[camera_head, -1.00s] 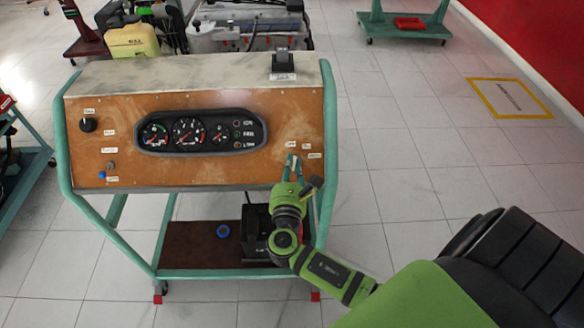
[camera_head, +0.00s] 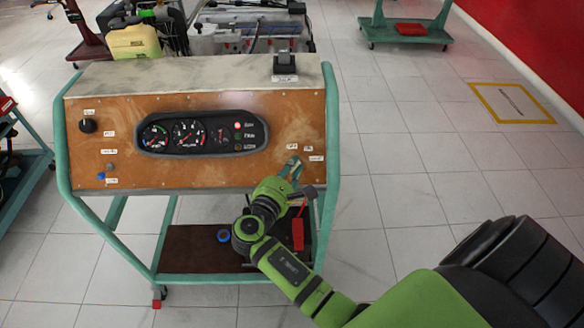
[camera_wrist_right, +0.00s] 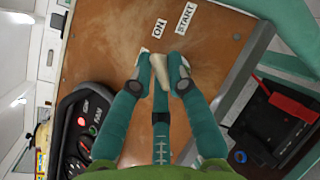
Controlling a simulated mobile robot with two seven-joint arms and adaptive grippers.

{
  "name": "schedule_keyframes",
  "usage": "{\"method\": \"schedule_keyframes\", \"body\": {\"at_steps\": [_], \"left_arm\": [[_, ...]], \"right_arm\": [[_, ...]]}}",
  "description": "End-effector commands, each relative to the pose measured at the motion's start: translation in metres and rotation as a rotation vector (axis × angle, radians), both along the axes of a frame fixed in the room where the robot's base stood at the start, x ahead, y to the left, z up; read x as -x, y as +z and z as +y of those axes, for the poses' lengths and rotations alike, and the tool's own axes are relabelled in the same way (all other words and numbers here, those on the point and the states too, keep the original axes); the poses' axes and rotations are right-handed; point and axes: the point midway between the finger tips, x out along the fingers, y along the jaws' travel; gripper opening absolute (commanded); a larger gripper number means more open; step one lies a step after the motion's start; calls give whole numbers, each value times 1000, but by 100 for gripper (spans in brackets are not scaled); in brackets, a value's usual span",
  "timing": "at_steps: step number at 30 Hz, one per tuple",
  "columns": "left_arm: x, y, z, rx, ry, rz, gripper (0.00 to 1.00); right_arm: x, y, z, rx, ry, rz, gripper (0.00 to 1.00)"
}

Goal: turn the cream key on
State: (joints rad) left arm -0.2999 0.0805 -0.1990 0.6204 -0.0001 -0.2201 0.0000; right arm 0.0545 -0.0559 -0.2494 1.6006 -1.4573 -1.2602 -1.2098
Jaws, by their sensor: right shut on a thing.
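The cream key (camera_wrist_right: 159,68) is on the orange-brown panel (camera_head: 200,103), towards its right side. In the wrist view its cream head shows between my fingertips, just below the ON label (camera_wrist_right: 159,28) and left of the START label (camera_wrist_right: 186,18). My right gripper (camera_head: 291,168) is shut on the key, with a teal finger on each side; it also fills the middle of the wrist view (camera_wrist_right: 162,76). The fingers hide most of the key in the head view. My left gripper is not in view.
The gauge cluster (camera_head: 202,132) sits left of my gripper, with a red lamp (camera_head: 237,125) lit. A teal frame tube (camera_head: 331,140) runs along the panel's right edge. A lower shelf (camera_head: 190,250) carries a black box. The floor to the right is clear.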

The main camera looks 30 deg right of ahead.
Motion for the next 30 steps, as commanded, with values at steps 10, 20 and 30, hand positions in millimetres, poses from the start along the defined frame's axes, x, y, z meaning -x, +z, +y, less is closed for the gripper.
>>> {"method": "schedule_keyframes", "body": {"at_steps": [10,20,30], "left_arm": [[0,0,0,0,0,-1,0],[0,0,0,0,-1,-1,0],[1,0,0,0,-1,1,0]], "right_arm": [[0,1,-1,-1,-3,-3,0],[0,0,0,-1,-2,-2,41],[19,3,29,-3,0,0,41]]}}
